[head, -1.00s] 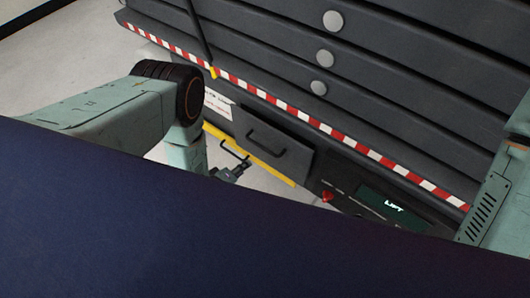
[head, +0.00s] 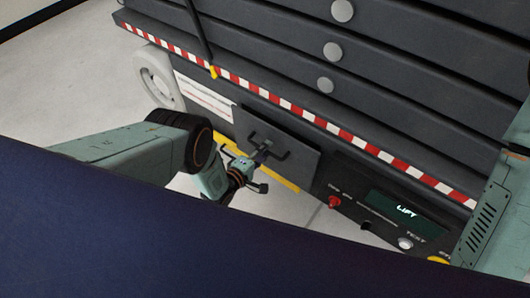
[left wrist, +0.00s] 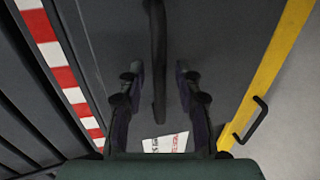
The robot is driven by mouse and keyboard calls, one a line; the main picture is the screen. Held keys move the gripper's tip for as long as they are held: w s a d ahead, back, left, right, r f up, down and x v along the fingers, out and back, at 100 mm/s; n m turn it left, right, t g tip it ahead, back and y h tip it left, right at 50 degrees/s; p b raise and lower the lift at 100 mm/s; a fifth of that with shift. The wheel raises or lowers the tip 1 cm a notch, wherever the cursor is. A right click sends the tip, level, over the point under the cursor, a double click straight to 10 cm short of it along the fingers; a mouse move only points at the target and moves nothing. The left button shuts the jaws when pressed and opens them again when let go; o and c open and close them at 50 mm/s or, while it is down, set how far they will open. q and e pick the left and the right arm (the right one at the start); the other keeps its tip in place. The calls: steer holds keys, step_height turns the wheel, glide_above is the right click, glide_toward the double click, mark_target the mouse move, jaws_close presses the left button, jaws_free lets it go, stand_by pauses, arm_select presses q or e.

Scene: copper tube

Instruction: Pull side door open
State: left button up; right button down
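The side door (head: 300,168) is a dark grey panel low on the machine, and it looks closed. Its black handle (head: 283,155) stands out from its face. My left gripper (head: 262,150) is at the handle in the head view and hides part of it. In the left wrist view the handle bar (left wrist: 157,60) runs lengthwise between the two fingers of my left gripper (left wrist: 158,72). The fingers are apart, with a gap visible on both sides of the bar. My right gripper is out of view; only a right arm link shows at the right edge.
A yellow strip (head: 284,181) runs below the door, with a black loop (left wrist: 247,120) beside it. A red-and-white striped edge (head: 330,126) runs above. A control panel (head: 385,213) with a lit display and red knob is to the right. Pale floor (head: 70,70) is clear at left.

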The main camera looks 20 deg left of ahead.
arm_select(q)
steer(key=shift+w+d, duration=0.1)
steer(key=shift+w, duration=0.35)
steer(key=shift+c, duration=0.2)
jaws_close()
stand_by(0.4)
